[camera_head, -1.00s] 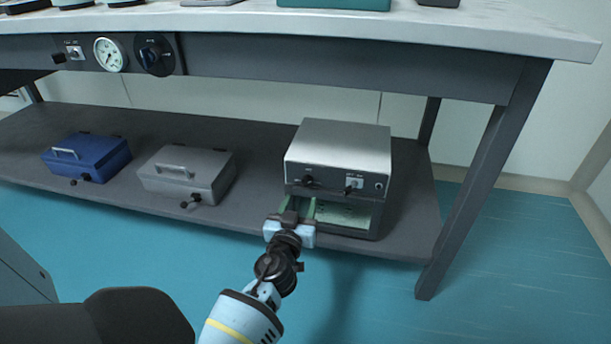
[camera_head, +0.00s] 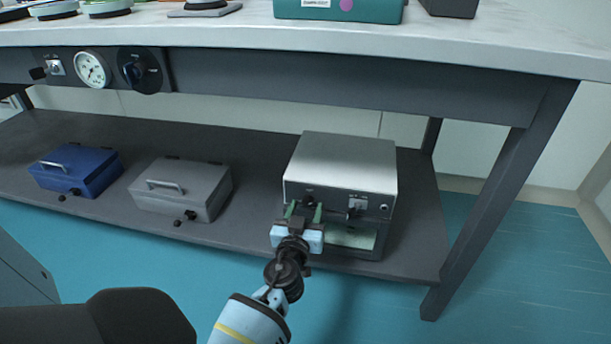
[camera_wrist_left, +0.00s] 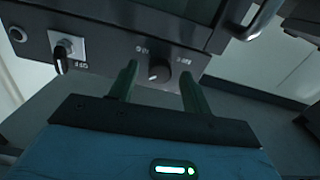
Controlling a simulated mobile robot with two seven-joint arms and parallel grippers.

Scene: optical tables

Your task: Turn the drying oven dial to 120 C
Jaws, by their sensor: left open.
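The drying oven (camera_head: 340,162) is a grey metal box on the lower shelf at the right. Its front panel carries a black dial (camera_wrist_left: 159,70), a switch (camera_wrist_left: 63,52) marked OFF and a small round socket. The panel appears upside down in the left wrist view. My left gripper (camera_head: 304,212) is open, with green fingers pointing at the panel. In the wrist view its fingers (camera_wrist_left: 158,84) stand to either side of the dial, apart from each other. I cannot tell whether they touch it. In the head view the gripper partly hides the dial. The dial's numbers are unreadable.
A grey case (camera_head: 180,187) and a blue case (camera_head: 76,170) sit on the lower shelf (camera_head: 254,165) to the left. A table leg (camera_head: 500,185) stands right of the oven. A gauge (camera_head: 92,69) and a black knob (camera_head: 139,70) are on the upper rail.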

